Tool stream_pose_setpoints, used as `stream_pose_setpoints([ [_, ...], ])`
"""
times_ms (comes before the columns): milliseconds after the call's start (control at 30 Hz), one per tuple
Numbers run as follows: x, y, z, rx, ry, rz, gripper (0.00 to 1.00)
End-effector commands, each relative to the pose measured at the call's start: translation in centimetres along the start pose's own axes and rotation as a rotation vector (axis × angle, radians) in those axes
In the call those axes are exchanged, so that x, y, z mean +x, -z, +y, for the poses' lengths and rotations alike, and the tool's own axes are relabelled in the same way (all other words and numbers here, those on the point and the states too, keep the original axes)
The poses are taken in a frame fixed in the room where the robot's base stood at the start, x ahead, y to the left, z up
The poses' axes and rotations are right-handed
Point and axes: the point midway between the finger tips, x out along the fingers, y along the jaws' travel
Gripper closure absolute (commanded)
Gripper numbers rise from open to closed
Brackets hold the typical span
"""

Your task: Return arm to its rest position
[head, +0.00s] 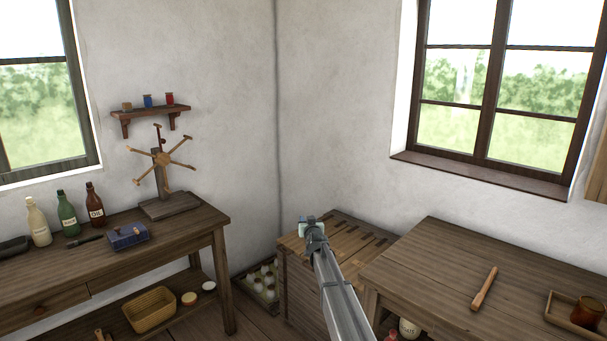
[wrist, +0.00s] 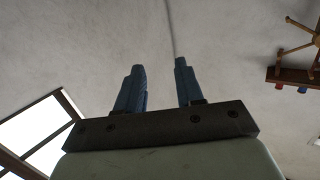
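My arm reaches up from the bottom middle of the head view, and its pale green end (head: 311,228) is in front of the slatted wooden crate. The fingers are hidden there. In the wrist view my gripper (wrist: 160,72) has two blue fingers standing apart with a clear gap between them. Nothing is between the fingers; only the plain wall shows behind them. No thing is held.
A slatted crate (head: 345,229) stands behind my arm. The right table (head: 440,262) holds a wooden stick (head: 484,288) and a tray (head: 559,315). The left workbench (head: 190,231) carries bottles, a blue box (head: 128,236) and a spoked wooden wheel (head: 163,159). The air around the gripper looks free.

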Motion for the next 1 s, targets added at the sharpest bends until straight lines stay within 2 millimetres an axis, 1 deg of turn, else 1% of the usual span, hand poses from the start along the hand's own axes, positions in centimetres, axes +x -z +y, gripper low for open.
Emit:
stream_pose_setpoints([
  [33,-0.8,-1.5,-0.7,-0.011,0.006,-0.013,0.63],
  [67,-1.2,-2.3,-0.9,-0.016,0.009,-0.021,0.63],
  [267,-3.7,-8.6,-1.1,-0.03,0.024,-0.119,0.63],
  [367,-5.5,-12.4,-0.7,-0.03,0.031,-0.191,0.63],
  [467,-8.0,-17.1,-0.1,-0.027,0.038,-0.281,0.63],
  [500,-9.2,-19.1,0.1,-0.024,0.04,-0.322,0.63],
  [567,-11.2,-22.3,0.6,-0.02,0.043,-0.387,0.63],
  [600,-12.6,-24.4,0.8,-0.017,0.044,-0.431,0.63],
  [667,-14.8,-27.3,1.2,-0.012,0.046,-0.496,0.63],
  [700,-16.3,-29.3,1.5,-0.009,0.047,-0.54,0.63],
  [767,-18.7,-32.1,1.8,-0.004,0.047,-0.607,0.63],
  [800,-20.3,-33.9,2.0,0.0,0.047,-0.651,0.63],
  [867,-22.9,-36.5,2.3,0.007,0.047,-0.718,0.63],
  [900,-24.7,-38.2,2.5,0.011,0.046,-0.763,0.63],
  [967,-27.5,-40.7,2.9,0.018,0.043,-0.832,0.63],
  [1000,-29.4,-42.2,3.1,0.023,0.041,-0.877,0.63],
])
